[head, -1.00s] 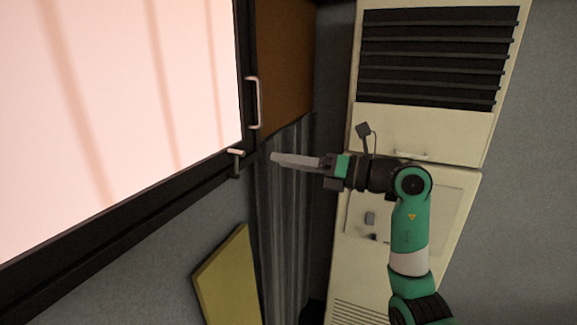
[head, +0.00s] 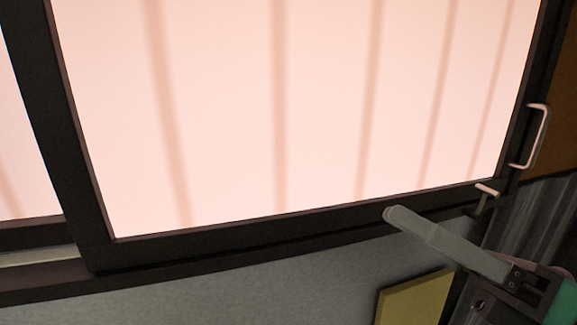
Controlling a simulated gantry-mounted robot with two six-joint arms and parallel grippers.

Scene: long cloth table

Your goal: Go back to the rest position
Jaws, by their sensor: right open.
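My right gripper (head: 398,217) comes in from the lower right corner, with grey fingers and part of its black and green body in view. Its long fingers point up and left and overlap the lower part of the window frame in the picture. It is open, and nothing shows between its fingers. My left gripper is not in view.
A large bright window (head: 320,100) in a dark frame fills most of the view. A pale handle (head: 543,135) and a small latch (head: 484,198) are at its right. A yellow panel (head: 405,300) leans below, against the grey wall (head: 270,290).

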